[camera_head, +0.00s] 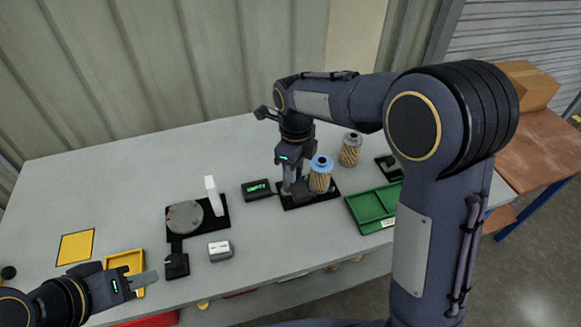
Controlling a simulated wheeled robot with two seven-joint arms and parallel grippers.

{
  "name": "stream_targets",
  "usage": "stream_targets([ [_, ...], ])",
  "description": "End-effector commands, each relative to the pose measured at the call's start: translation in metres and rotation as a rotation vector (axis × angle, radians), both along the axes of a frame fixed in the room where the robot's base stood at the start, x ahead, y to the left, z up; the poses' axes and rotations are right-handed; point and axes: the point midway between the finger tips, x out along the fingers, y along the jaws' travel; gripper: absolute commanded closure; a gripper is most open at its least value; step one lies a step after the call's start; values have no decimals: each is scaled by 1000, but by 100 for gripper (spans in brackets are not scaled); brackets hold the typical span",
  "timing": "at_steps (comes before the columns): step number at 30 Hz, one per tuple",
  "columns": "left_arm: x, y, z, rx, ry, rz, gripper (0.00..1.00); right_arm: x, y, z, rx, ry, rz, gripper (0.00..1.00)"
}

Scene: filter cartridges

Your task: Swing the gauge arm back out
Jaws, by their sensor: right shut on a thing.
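A gauge stand with a black base (322,199) sits near the middle of the table. A pleated tan filter cartridge with a blue top (320,175) stands upright at it. A black display (257,189) beside the stand reads "EMPTY" in green. My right gripper (289,186) points down at the left side of the stand, close to the cartridge. It is shut on the gauge arm, which is mostly hidden by the fingers and cartridge. My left gripper (145,281) is low at the left, over the yellow tray's edge; its finger gap does not show.
Another cartridge (350,150) stands behind the stand. A green tray (370,207) lies to the right. A black fixture with a grey disc (185,216) and white upright, a small white-grey box (220,250) and a yellow tray (126,260) are left. The back-left table is clear.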

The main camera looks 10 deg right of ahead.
Motion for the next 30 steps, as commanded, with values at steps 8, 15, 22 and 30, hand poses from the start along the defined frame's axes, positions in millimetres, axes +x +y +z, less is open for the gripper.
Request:
stream_targets([
  [8, 0, 0, 1, 0, 0, 0, 64, 2, 0, 1, 5, -4, -25, 100],
  [15, 0, 0, 1, 0, 0, 0, 64, 2, 0, 1, 6, -4, -27, 100],
  [22, 0, 0, 1, 0, 0, 0, 64, 2, 0, 0, 5, -4, -26, 53],
  [30, 0, 0, 1, 0, 0, 0, 64, 2, -1, 0, 3, -3, -26, 50],
])
